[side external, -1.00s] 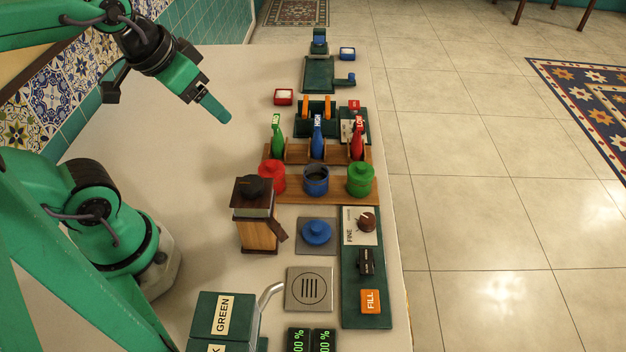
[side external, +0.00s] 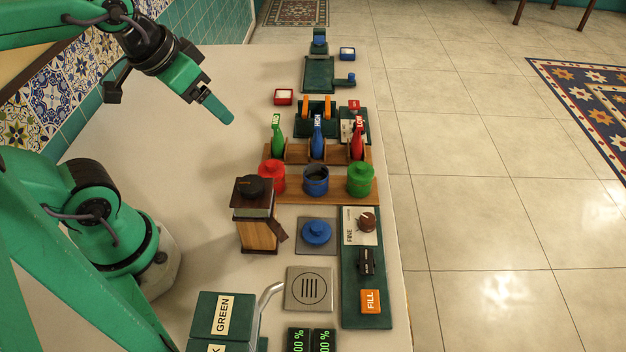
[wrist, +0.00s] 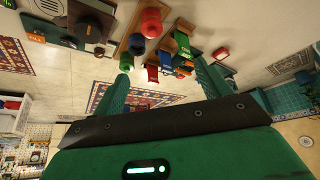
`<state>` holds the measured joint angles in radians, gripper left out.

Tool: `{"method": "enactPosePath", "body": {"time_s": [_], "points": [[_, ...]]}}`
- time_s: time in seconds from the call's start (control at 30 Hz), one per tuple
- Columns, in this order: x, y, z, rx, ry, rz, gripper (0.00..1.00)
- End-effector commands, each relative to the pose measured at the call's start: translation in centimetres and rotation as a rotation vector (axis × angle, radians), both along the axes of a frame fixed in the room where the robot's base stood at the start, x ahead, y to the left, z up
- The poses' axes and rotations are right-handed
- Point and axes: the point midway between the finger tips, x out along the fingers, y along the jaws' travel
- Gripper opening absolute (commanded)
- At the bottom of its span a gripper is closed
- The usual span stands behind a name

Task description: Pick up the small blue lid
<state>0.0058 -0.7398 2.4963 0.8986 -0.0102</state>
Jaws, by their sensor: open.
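The small blue lid (side external: 317,232) lies on a grey square plate (side external: 328,249) in the side view, with its knob up. An open blue canister (side external: 316,184) stands behind it, between a lidded red canister (side external: 271,177) and a lidded green canister (side external: 360,180). My gripper (side external: 226,116) hangs in the air over the left part of the table, up and left of the lid and well apart from it. In the wrist view my gripper (wrist: 162,72) has its fingers spread, with nothing held between them. I cannot clearly make out the lid in the wrist view.
A wooden grinder (side external: 260,225) stands just left of the lid. A dark green panel (side external: 366,285) with a knob and switches lies to its right. A slotted metal plate (side external: 309,289) lies in front.

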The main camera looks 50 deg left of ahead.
Motion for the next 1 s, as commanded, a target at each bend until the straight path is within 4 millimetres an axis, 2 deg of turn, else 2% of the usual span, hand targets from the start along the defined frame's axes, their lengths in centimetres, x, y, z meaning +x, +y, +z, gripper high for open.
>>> {"method": "enactPosePath", "body": {"time_s": [0.23, 0.47, 0.77, 1.0], "points": [[1.5, -1.3, -0.8, -0.033, 0.052, 0.017, 0.76], [3.8, -3.9, -2.4, -0.079, 0.14, 0.057, 0.76], [6.4, -8.1, -5.7, -0.114, 0.26, 0.127, 0.76], [7.7, -11.8, -9.1, -0.116, 0.352, 0.19, 0.76]]}}
